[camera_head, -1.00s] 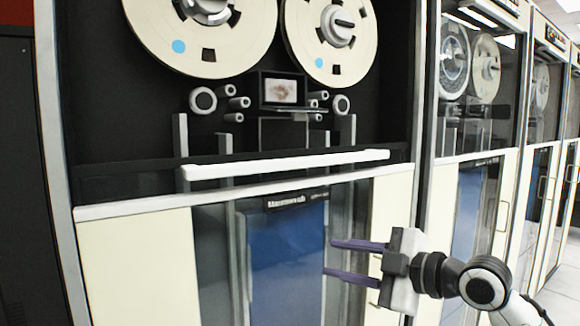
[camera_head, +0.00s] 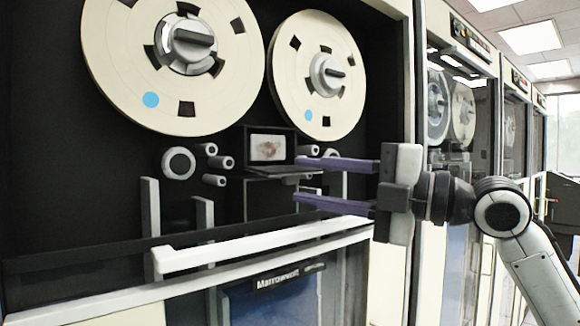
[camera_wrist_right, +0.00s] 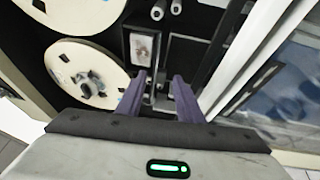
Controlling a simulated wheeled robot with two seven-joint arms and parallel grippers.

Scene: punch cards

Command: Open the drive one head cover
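The tape drive in front of me has a head assembly (camera_head: 268,148) below and between its two reels, a dark box framing a small pale panel with a brownish smudge. A thin dark ledge juts out under the panel; I cannot tell how far the cover is open. The pale panel (camera_wrist_right: 143,46) also shows in the right wrist view, beyond the fingers. My right gripper (camera_head: 297,180) has its two purple fingers spread and empty. They point left, at the right of the head assembly and slightly below it. The fingers also show in the right wrist view (camera_wrist_right: 158,80). My left gripper is in neither view.
A left reel (camera_head: 172,62) and a right reel (camera_head: 316,75) sit above the head. Small rollers (camera_head: 178,163) flank it. A white horizontal bar (camera_head: 262,247) crosses below. More tape drives (camera_head: 452,110) stand to the right.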

